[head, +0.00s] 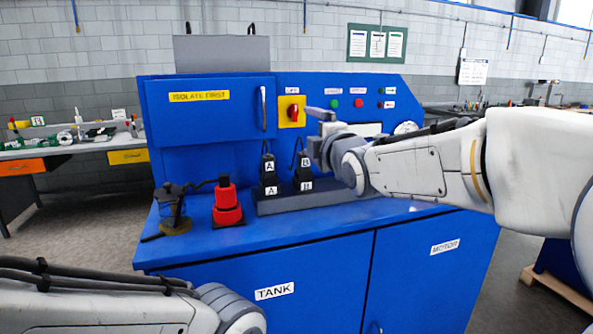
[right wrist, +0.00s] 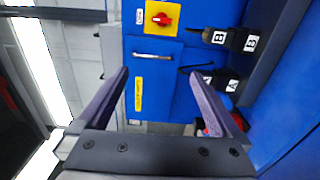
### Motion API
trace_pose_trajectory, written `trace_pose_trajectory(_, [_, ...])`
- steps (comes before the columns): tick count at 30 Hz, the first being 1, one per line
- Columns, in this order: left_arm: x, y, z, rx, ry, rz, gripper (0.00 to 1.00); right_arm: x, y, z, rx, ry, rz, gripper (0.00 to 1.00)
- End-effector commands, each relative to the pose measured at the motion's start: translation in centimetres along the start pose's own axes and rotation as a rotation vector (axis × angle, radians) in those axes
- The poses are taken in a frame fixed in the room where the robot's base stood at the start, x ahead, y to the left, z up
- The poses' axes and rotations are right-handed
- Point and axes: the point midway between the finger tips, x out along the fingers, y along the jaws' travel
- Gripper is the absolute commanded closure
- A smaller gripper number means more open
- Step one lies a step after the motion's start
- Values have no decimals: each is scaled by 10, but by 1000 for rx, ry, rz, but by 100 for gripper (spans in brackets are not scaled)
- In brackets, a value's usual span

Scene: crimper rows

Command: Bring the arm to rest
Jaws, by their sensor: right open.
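My right arm comes in from the right in the head view, and its gripper (head: 318,130) hangs in front of the blue machine's face, near the yellow-backed red switch (head: 293,112). In the right wrist view the gripper (right wrist: 160,75) is open, its two dark fingers wide apart with nothing between them. Beyond the fingers, that view shows the machine front turned sideways, with the red switch (right wrist: 162,19) and a yellow label (right wrist: 139,94). My left arm lies across the lower left of the head view; its gripper is out of the picture.
The blue bench (head: 330,222) carries black blocks marked A (head: 269,176) and B (head: 304,172), standing on a dark base left of my right wrist. A red stepped piece (head: 227,205) and a dark clamp-like tool (head: 174,205) stand at its left. A side table (head: 75,150) is behind left.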

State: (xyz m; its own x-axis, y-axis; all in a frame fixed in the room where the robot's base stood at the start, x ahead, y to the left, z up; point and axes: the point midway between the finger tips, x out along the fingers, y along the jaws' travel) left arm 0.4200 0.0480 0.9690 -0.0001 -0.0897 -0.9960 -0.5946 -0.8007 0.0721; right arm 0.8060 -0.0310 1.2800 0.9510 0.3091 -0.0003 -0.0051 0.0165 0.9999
Motion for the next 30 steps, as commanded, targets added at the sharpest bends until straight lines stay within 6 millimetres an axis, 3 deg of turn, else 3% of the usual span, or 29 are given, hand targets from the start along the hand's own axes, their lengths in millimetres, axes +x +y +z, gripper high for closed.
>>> trace_pose_trajectory(11, [-10,1,-1,0,0,0,50,-23,-49,-34,233,20,-221,0])
trace_pose_trajectory(17, [-17,1,-1,0,0,0,50,-55,-93,-57,427,-8,-421,0])
trace_pose_trajectory(20, [-22,2,-1,0,0,0,50,-81,-120,-70,536,-44,-550,0])
trace_pose_trajectory(23, [-29,2,-2,0,0,0,50,-118,-150,-85,665,-112,-708,0])
trace_pose_trajectory(26, [-37,3,-2,0,0,0,50,-175,-186,-101,815,-237,-911,0])
trace_pose_trajectory(30, [-48,3,-3,0,0,0,50,-265,-226,-113,969,-492,-1168,0])
